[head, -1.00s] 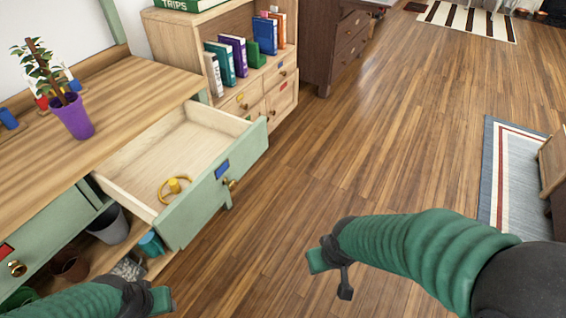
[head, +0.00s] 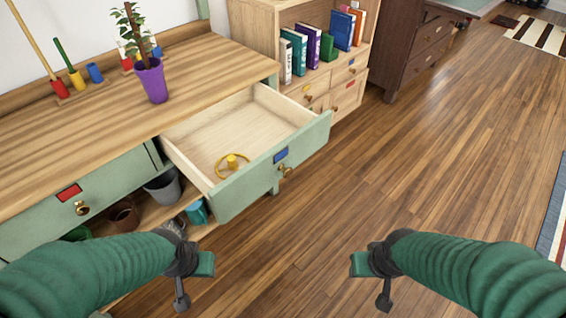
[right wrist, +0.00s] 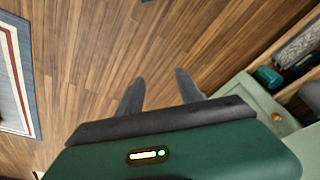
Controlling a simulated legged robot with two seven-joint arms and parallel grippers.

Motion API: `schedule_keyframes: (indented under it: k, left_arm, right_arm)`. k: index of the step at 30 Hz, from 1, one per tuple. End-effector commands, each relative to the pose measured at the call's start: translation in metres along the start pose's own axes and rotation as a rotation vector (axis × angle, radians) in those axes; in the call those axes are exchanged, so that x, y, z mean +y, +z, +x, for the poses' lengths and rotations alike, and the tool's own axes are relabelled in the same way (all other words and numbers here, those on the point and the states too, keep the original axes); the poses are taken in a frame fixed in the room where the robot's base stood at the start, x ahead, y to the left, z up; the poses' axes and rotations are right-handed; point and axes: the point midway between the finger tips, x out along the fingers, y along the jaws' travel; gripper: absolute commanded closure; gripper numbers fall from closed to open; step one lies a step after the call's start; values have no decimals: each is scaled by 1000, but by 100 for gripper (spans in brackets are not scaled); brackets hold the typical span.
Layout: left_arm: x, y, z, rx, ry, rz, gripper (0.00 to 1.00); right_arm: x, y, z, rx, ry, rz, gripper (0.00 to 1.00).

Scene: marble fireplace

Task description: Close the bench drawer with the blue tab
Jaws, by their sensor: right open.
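The bench drawer (head: 258,180) with the blue tab (head: 281,155) is pulled well out of the green bench. It has a pale wood inside, a green front and a brass knob (head: 286,171). A yellow wheel-like object (head: 232,163) lies inside it. My left gripper (head: 198,280) is below and left of the drawer front in the head view; I cannot tell if its jaws are open. My right gripper (head: 370,280) is right of and apart from the drawer, over the floor. In the right wrist view its two fingers (right wrist: 160,92) are spread and empty.
Another green drawer with a red tab (head: 70,192) is shut at left. A purple pot (head: 151,80) with a plant stands on the bench top. Pots and a bucket (head: 164,187) sit on the lower shelf. A bookcase (head: 262,45) stands behind. The wooden floor (head: 430,170) at right is clear.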

Motion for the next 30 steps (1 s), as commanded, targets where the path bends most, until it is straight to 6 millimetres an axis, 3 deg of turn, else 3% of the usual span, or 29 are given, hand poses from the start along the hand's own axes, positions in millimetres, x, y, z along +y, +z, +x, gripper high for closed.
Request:
schedule_keyframes:
  k: [1,4,8,9,13,16,18,21,25,30]
  left_arm:
    - [0,0,-1,0,0,0,64]
    - [0,-2,-11,0,0,0,64]
    - [0,-9,-39,0,0,0,64]
    - [0,-12,-49,0,0,0,64]
    - [0,-18,-78,0,0,0,64]
    - [0,-24,-100,0,0,0,64]
    - [0,-27,-114,0,0,0,64]
    - [0,-30,-129,0,0,0,64]
    - [0,-32,-137,0,0,0,64]
    - [0,-30,-129,0,0,0,64]
  right_arm:
    - [0,-1,0,3,1,1,64]
    - [2,-14,2,43,9,11,77]
    - [-6,-54,14,198,-23,43,94]
    - [-15,-68,18,258,-65,59,99]
    - [-68,-95,20,425,-312,139,100]
    - [-117,-97,1,491,-588,259,100]
    - [-148,-92,-23,502,-806,373,100]
    - [-174,-82,-63,480,-1088,552,100]
    - [-182,-74,-98,441,-1320,724,100]
    - [-186,-76,-104,431,-1396,774,100]
